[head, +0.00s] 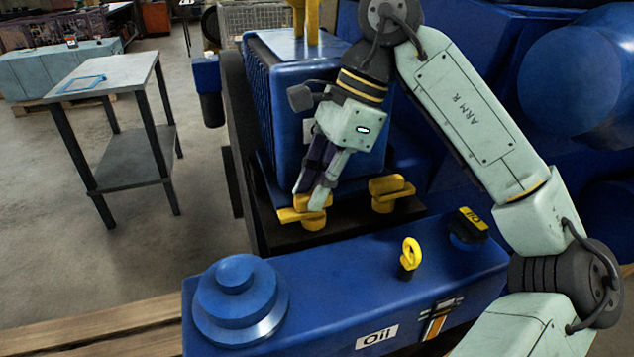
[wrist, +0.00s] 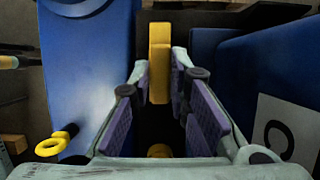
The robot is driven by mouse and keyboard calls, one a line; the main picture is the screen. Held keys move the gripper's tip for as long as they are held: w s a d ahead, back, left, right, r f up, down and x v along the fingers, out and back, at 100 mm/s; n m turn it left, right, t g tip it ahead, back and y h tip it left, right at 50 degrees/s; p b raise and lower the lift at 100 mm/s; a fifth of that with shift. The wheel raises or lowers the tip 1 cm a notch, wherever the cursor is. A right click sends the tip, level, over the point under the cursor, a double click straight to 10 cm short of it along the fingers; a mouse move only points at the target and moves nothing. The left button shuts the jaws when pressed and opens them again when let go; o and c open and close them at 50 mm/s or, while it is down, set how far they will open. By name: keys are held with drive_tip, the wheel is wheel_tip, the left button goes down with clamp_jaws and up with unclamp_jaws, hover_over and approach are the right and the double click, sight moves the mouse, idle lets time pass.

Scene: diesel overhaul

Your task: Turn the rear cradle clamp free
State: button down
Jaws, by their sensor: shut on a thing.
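Two yellow clamps with bar handles sit on the dark ledge at the foot of a blue box-shaped unit. My gripper (head: 308,200) reaches down onto the left clamp (head: 289,215) and is shut on its handle. In the wrist view the yellow handle (wrist: 159,70) stands between the tips of my purple-padded fingers (wrist: 159,90). The fingers hide part of this clamp in the head view. The other clamp (head: 391,190) stands to the right, apart from my gripper. I cannot tell from the pictures which one is called the rear clamp.
The blue box-shaped unit (head: 285,75) rises close behind my gripper. In front lies a blue oil housing (head: 330,300) with a yellow ring handle (head: 411,253) and a round cap (head: 240,290). A grey side table (head: 115,75) stands at left, with open floor around it.

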idle(0.4)
drive_tip(key=c, duration=1.5)
unclamp_jaws()
drive_tip(key=v, duration=1.2)
